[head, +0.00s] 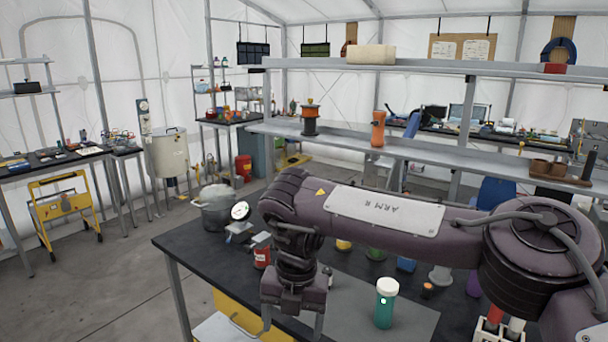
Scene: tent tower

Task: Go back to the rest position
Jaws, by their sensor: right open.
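My right arm reaches in from the right side of the head view, across the dark workbench (190,238). My right gripper (292,318) points down over the front part of the bench. Its two fingers are apart and I see nothing between them. A teal bottle with a white cap (384,308) stands upright to the right of the gripper, apart from it. A red can (262,256) stands behind the gripper, to its left. My arm hides part of the bench and some things on it. My left gripper is not in view.
A grey pot (214,208) stands at the bench's far left corner. A small round-faced device (240,212) is beside it. A rack with tubes (490,328) is at lower right. Grey shelves (400,148) run above the bench. Open floor (110,285) lies to the left.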

